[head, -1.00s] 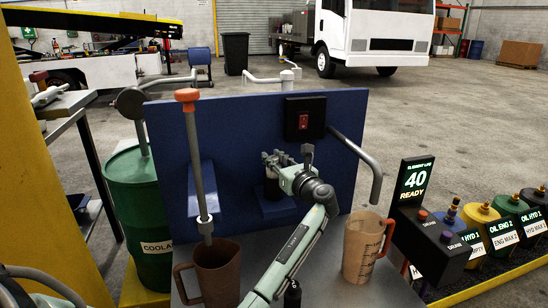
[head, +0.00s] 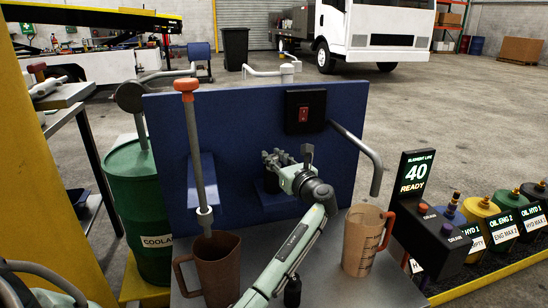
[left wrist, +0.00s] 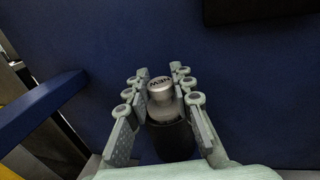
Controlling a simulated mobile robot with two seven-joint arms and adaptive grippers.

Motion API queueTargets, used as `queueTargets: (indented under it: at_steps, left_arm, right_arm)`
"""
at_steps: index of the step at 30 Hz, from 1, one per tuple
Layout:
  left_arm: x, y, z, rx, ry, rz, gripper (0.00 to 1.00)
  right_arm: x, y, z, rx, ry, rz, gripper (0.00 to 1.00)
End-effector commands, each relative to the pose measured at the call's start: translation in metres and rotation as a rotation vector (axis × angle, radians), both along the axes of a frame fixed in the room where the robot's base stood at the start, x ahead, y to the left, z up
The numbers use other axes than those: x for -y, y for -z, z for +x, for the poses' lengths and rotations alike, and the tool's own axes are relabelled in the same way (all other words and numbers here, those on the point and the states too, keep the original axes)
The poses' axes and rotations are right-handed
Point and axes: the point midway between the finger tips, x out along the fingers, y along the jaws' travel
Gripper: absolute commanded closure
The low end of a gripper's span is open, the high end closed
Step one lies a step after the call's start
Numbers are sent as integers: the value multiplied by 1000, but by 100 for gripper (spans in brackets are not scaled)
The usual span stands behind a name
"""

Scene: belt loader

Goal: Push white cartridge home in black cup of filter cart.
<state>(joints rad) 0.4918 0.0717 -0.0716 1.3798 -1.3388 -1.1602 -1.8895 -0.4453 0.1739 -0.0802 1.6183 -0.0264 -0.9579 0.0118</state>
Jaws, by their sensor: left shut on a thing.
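The white cartridge (left wrist: 161,91), its top marked NEW, stands between my left gripper's fingers in the left wrist view. Its lower part goes into the mouth of the black cup (left wrist: 172,142); how deep it sits is hard to tell. My left gripper (left wrist: 158,90) is shut on the cartridge, with its fingers on both sides. In the head view my left gripper (head: 277,160) is in front of the blue panel of the filter cart (head: 240,125). It hides the cartridge and most of the cup there. My right gripper is not in view.
A brown jug (head: 218,272) stands left of my arm and a clear jug (head: 361,240) right of it. A pipe with an orange cap (head: 187,85) and a bent grey spout (head: 368,155) flank the work area. A display (head: 413,178) reads ELEMENT LIFE 40 READY.

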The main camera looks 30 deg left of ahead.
Motion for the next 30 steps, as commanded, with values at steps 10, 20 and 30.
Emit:
queueTargets:
  at_steps: [10, 20, 30]
  left_arm:
    - [0, 7, -1, -9, -1, -6, 100]
    - [0, 7, -1, -9, -1, -6, 53]
    - [2, 5, -1, -5, 0, -4, 53]
  right_arm:
    - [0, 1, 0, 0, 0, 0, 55]
    - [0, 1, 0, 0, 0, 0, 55]
    - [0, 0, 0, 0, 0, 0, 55]
